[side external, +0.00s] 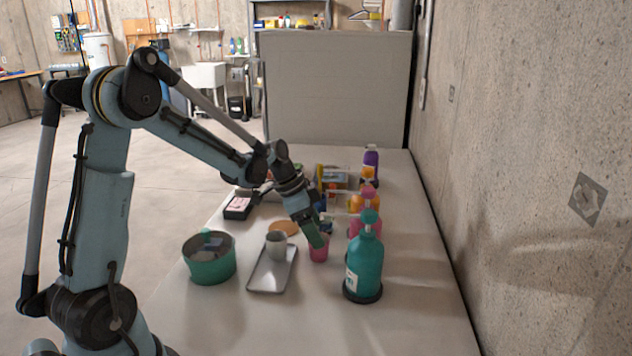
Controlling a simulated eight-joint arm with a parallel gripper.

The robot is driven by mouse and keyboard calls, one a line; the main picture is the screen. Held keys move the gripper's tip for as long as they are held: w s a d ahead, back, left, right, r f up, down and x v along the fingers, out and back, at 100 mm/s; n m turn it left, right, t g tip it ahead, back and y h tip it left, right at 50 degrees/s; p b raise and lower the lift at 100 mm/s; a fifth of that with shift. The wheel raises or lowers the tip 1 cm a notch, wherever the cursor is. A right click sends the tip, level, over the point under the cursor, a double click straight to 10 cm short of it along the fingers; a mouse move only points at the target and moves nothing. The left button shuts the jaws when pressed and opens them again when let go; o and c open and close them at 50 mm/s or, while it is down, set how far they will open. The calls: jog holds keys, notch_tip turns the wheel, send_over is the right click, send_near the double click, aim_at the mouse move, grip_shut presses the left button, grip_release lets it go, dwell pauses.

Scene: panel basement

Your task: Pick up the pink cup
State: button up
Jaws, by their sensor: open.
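The pink cup (319,252) stands upright on the table, right of a grey tray and left of a teal pump bottle. My gripper (318,240) is open and points down at the cup's rim from above. Its green fingers overlap the cup's top in this view. I cannot tell whether a finger is inside the cup or only in front of or behind it.
A grey tray (261,283) with a light grey cup (276,247) lies just left. A green pot (210,270) stands farther left. The teal bottle (366,268) is close on the right. Several items crowd behind. The table's (330,325) front is clear.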

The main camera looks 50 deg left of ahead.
jog(key=shift+a+x, duration=0.15)
jog(key=shift+x, duration=1.35)
jog(key=shift+a+x, duration=0.15)
jog(key=shift+x, duration=1.3)
jog(key=shift+f, duration=0.1)
jog(key=c, duration=1.1)
jog(key=shift+s, duration=0.1)
